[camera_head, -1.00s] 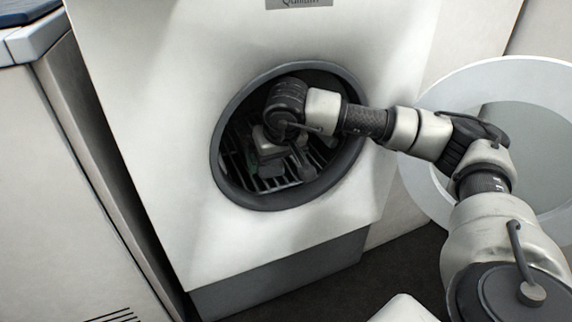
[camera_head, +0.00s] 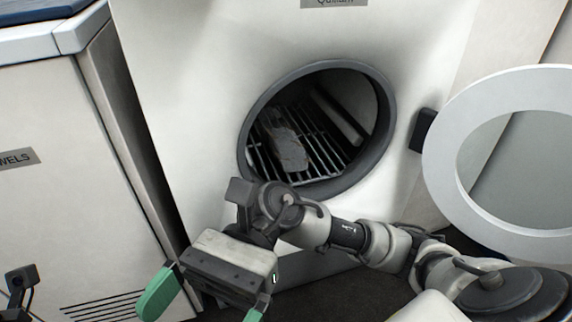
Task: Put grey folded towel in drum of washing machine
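The washing machine (camera_head: 200,140) stands ahead with its round door (camera_head: 450,190) swung open to the right. A grey, flat piece that looks like the folded towel (camera_head: 288,150) lies inside the drum (camera_head: 330,148) on its dark ribs, apart from any gripper. My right gripper (camera_head: 205,303) is outside, below and left of the drum opening. Its green fingers are spread wide, with nothing visible between them. At the lower left edge, a dark part that looks like my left gripper's mount shows. Its fingers are out of frame.
A white cabinet (camera_head: 60,210) with a label and vent slots stands to the left, with a blue item (camera_head: 40,12) on top. A narrow dark gap separates it from the machine. The dark floor (camera_head: 345,297) shows below. The drum opening is unblocked.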

